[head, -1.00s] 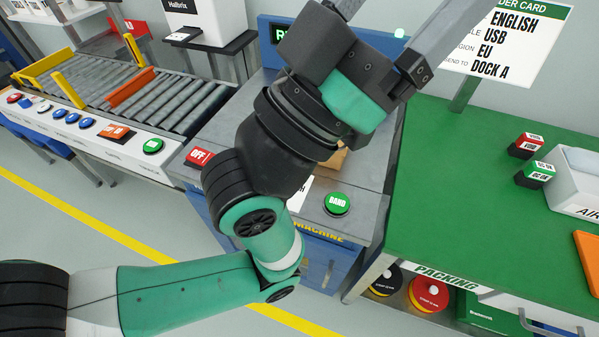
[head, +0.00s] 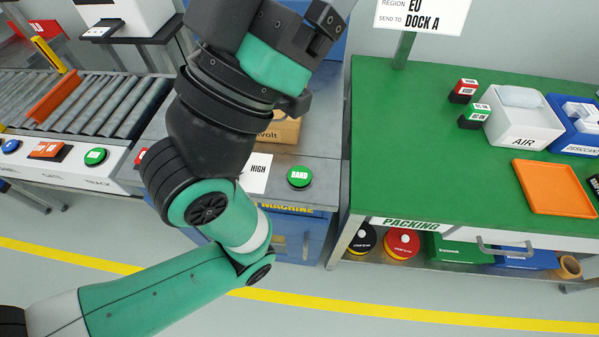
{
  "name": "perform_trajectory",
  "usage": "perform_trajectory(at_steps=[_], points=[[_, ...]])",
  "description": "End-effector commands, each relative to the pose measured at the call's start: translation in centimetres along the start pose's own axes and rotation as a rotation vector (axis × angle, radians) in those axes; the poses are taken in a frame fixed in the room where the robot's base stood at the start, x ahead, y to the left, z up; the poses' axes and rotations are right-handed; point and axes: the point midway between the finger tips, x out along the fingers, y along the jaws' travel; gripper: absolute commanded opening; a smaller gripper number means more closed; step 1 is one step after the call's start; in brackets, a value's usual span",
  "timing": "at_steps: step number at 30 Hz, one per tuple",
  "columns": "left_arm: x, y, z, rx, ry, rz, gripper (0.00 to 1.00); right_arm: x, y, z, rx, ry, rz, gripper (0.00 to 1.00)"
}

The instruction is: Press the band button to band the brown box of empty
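The green BAND button (head: 300,177) sits on the front right of the banding machine's grey top (head: 318,196). Nothing touches it. The brown box (head: 284,131) lies on the machine behind the button, mostly hidden by my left arm; only its right part, with some lettering, shows. I cannot see whether a band is around it. My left gripper (head: 305,12) is above and behind the box at the top edge, pointing up and away from the button. Its finger bases stand apart and its tips are cut off. My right gripper is out of view.
A white card reading HIGH (head: 256,172) lies left of the button. A roller conveyor (head: 85,100) with a green button (head: 96,157) is at left. The green packing bench (head: 420,150) at right holds an AIR bin (head: 523,124), an orange tray (head: 553,187) and small red and green blocks.

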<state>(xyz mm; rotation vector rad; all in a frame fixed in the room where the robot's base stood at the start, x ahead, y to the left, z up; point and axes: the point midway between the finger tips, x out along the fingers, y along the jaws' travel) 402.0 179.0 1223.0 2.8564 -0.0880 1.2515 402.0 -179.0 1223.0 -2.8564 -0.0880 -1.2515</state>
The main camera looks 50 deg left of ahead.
Motion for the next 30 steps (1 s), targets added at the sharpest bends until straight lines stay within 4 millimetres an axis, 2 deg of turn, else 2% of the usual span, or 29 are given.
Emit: perform_trajectory(at_steps=[4, 15, 18, 30], points=[[-0.04, 0.0, 0.04, 0.0, 0.0, 0.0, 0.81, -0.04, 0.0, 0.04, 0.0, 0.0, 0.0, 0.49], [-0.04, 0.0, 0.03, 0.0, 0.0, 0.0, 0.15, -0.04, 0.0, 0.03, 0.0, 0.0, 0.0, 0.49], [-0.03, 0.0, 0.03, 0.0, 0.0, 0.0, 0.0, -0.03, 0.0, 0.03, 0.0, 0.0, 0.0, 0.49], [-0.03, 0.0, 0.02, 0.0, 0.0, 0.0, 0.0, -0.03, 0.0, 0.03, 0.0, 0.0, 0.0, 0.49]])
